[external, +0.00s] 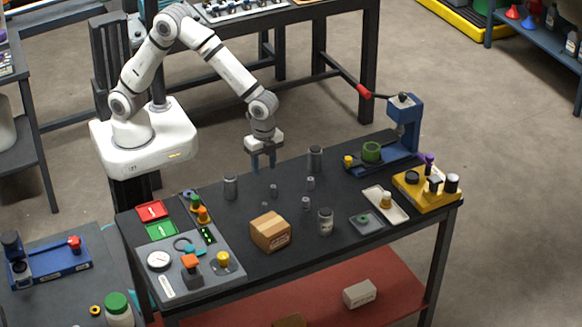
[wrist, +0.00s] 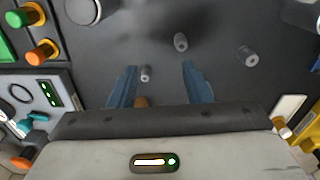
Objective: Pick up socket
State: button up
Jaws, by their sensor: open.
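Three small grey cylindrical pieces that look like sockets stand apart on the dark table. In the external view, one socket (external: 274,190) is left, another socket (external: 310,183) is at the back right, and a third socket (external: 306,203) is nearer the front. The wrist view also shows three such pieces: one (wrist: 145,74) between the fingers in the picture, one (wrist: 180,42) beyond, and one (wrist: 249,57) to the right. My gripper (external: 263,168) is open and empty, pointing down above the table. Its blue fingers (wrist: 159,80) touch none of them.
Larger grey cylinders stand at the left (external: 230,187) and back (external: 315,158). A cardboard box (external: 270,232) and a jar (external: 325,222) are in front. A control panel (external: 190,265) is left. A blue press (external: 403,130) and yellow block (external: 428,188) are right.

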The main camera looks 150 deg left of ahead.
aim_at(274, 187)
jog(key=a+f, duration=0.2)
jog(key=a, duration=0.1)
jog(key=shift+s+f, duration=0.1)
jog(key=shift+f, duration=0.1)
jog(key=shift+a+f, duration=0.25)
jog(key=shift+f, duration=0.05)
jog(key=f+p, duration=0.1)
jog(key=f, duration=0.6)
jog(key=shift+d+f+p, duration=0.2)
jog(key=shift+p, duration=0.1)
jog(key=shift+c, duration=0.4)
grip_shut()
